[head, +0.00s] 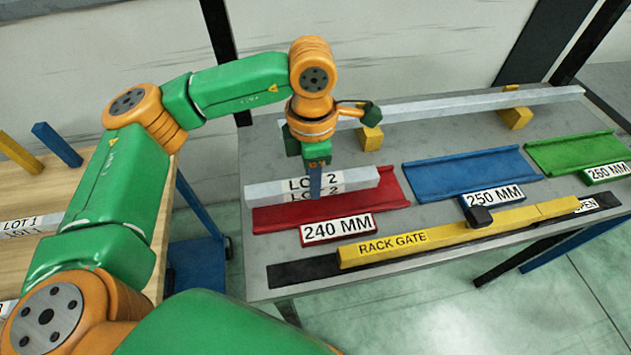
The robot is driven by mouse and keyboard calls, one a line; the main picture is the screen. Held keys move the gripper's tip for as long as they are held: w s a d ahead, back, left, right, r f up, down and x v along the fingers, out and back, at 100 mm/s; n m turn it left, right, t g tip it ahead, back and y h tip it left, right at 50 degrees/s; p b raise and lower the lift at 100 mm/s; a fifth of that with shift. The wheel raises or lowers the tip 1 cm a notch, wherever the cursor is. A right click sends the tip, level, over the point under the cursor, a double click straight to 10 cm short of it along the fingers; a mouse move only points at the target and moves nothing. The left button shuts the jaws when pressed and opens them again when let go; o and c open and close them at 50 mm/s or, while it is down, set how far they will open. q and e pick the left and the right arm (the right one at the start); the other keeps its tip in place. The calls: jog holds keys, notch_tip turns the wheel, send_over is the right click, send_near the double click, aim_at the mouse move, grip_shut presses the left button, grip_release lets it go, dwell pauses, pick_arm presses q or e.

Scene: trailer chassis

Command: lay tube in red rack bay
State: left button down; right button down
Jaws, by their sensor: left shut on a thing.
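A light grey square tube (358,179) with LOT 2 labels is held in my left gripper (315,186), which points down and is shut on it near its middle. The tube runs lengthwise over the red rack bay (391,190), along its left part, and its left end reaches slightly past the bay's left edge. Whether the tube touches the bay floor or hangs just above it, I cannot tell. A 240 MM label (338,229) is on the front of the red bay. My right gripper is out of view.
A blue bay (470,172) marked 250 MM and a green bay (575,152) marked 260 MM lie empty to the right. A yellow rack gate (430,236) with a black knob runs along the front. A long grey bar (450,105) rests on yellow blocks behind.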

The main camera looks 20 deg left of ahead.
pick_arm(q)
notch_tip(320, 180, down, 3)
jog(key=shift+r+p, duration=0.15)
jog(key=shift+p, duration=0.6)
jog(key=shift+w+f, duration=0.1)
jog(key=shift+f, duration=0.25)
jog(key=shift+f+b, duration=0.2)
jog(key=shift+b, duration=0.1)
jog(key=c, duration=1)
grip_release()
jog(key=o, duration=0.5)
jog(key=shift+r, duration=0.6)
notch_tip(320, 180, up, 10)
jog(key=shift+d+r+b, duration=0.1)
jog(key=shift+r+b, duration=0.1)
jog(key=shift+b, duration=0.75)
jog(key=shift+r, duration=0.4)
